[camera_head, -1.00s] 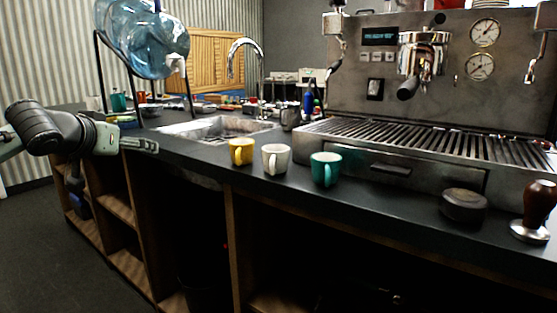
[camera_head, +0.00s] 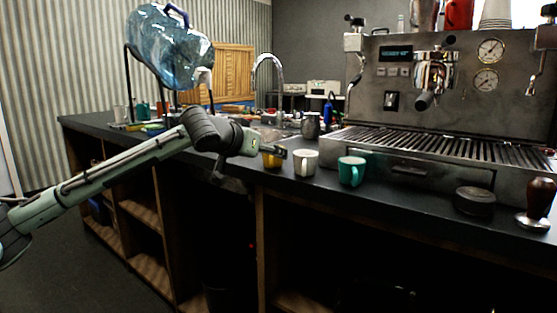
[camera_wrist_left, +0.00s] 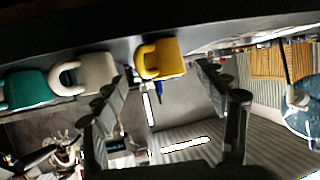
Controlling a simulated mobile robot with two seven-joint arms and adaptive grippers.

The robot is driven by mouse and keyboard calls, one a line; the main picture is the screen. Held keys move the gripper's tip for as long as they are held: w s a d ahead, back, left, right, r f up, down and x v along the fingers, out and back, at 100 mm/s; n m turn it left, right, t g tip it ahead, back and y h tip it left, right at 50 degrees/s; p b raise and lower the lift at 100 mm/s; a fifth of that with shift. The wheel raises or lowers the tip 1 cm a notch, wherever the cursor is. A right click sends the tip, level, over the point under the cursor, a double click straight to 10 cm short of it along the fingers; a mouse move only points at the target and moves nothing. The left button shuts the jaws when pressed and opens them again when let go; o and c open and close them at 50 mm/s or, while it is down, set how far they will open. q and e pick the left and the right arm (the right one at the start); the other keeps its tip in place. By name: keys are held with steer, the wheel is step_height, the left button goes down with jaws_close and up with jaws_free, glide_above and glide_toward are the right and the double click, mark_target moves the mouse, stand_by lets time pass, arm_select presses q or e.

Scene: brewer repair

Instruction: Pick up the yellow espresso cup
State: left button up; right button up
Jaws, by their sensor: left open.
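The yellow espresso cup (camera_head: 271,160) stands on the dark counter, partly hidden behind my left gripper in the head view. My left gripper (camera_head: 281,152) comes in from the left at the cup's height. In the left wrist view the yellow cup (camera_wrist_left: 161,59) shows with its handle, lying in the gap between the open fingers of my left gripper (camera_wrist_left: 165,78). I cannot tell whether the fingers touch it. My right gripper is not in view.
A white cup (camera_head: 306,163) stands close right of the yellow one, then a teal cup (camera_head: 351,171). The espresso machine (camera_head: 440,100) is behind right. A sink faucet (camera_head: 268,75) and a metal pitcher (camera_head: 310,125) are behind. A tamper (camera_head: 538,205) stands far right.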

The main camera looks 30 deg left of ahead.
arm_select(q)
steer(key=x, duration=0.4)
steer(key=shift+w+a+r+p, duration=0.15)
steer(key=shift+w+a+p, duration=0.15)
steer(key=shift+w+p, duration=0.1)
steer(key=shift+w, duration=0.25)
steer(key=shift+f, duration=0.2)
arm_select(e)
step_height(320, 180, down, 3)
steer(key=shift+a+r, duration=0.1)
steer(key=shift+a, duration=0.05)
arm_select(q)
steer(key=c, duration=1.2)
steer(key=shift+c, duration=0.6)
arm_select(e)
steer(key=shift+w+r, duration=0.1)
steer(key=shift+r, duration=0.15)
arm_select(q)
steer(key=shift+r, duration=0.15)
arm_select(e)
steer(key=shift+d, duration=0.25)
